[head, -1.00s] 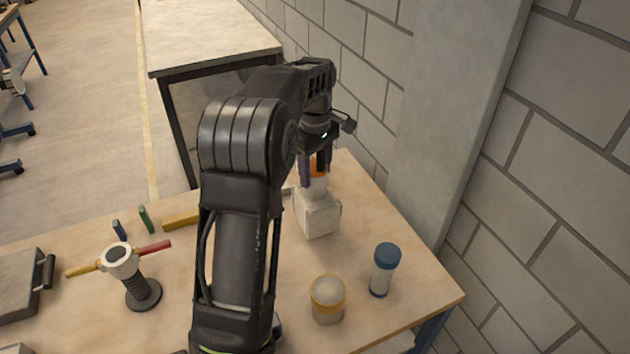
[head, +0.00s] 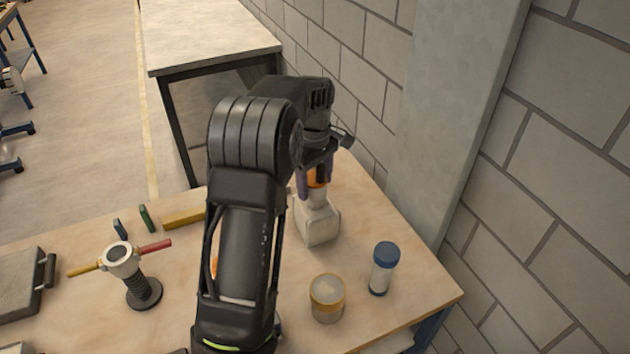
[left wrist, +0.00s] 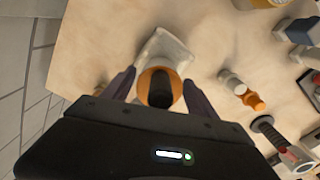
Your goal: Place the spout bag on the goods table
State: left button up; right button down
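The spout bag (head: 318,222) is a pale bag with an orange cap, at the right part of the wooden table (head: 420,300). My left gripper (head: 316,182) is over it, with its fingers on both sides of the cap. In the left wrist view, the orange cap (left wrist: 146,88) sits between the fingertips, and the bag body (left wrist: 165,46) lies beyond it. The fingers look closed on the cap. I cannot tell whether the bag's bottom touches the table. My right gripper is not in view.
A yellow-lidded jar (head: 327,298) and a blue-capped jar (head: 384,268) stand nearer on the right. A black post with red and yellow handles (head: 122,260) and small blocks (head: 146,218) are to the left. A grey-topped table (head: 210,35) stands behind, a block wall (head: 580,200) at right.

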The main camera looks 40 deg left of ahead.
pick_arm(q)
jog(key=shift+o, duration=0.5)
jog(key=shift+r, duration=0.5)
notch_tip(320, 180, up, 8)
jog(key=shift+f+b, duration=0.15)
jog(key=shift+b, duration=0.3)
notch_tip(320, 180, up, 4)
jog(key=shift+f+p, duration=0.2)
jog(key=shift+p, duration=0.75)
